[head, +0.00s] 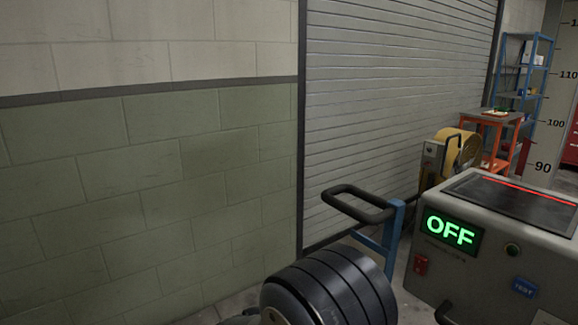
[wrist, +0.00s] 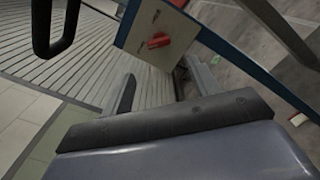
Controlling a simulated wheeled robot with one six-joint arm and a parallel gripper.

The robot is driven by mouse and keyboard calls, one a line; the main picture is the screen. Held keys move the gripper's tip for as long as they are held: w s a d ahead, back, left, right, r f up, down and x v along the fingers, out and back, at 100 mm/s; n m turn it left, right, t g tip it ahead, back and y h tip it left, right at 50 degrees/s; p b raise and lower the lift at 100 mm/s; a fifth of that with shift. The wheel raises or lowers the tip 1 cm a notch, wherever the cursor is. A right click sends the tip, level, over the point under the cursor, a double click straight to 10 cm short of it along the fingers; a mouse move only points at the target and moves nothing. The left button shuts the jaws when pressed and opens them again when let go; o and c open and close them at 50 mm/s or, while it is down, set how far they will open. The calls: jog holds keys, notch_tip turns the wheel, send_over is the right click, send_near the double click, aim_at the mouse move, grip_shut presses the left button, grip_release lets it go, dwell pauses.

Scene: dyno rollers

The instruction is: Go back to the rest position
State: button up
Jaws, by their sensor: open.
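My gripper (wrist: 160,88) shows in the wrist view, with its two fingers apart and nothing visible between them. It is not seen in the head view. Beyond the fingers is a pale panel with a red knob or switch (wrist: 158,41), set beside a blue bar (wrist: 225,52). I cannot tell how far the fingertips are from the panel. A black looped handle (wrist: 55,28) is at the upper left of the wrist view. No marker of a rest position shows.
In the head view, a grey console (head: 470,265) with a green OFF display (head: 450,232) stands at the right. A blue frame (head: 392,238) with a black handle (head: 358,203) stands before the shutter (head: 390,90). The block wall (head: 150,170) fills the left.

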jog(key=w+d+m+b, duration=0.2)
jog(key=m+b, duration=0.4)
jog(key=m, duration=0.3)
jog(key=w+d+m+b, duration=0.2)
jog(key=d+m+b, duration=0.2)
jog(key=m, duration=0.5)
jog(key=shift+r+b, duration=0.4)
jog(key=shift+b, duration=0.55)
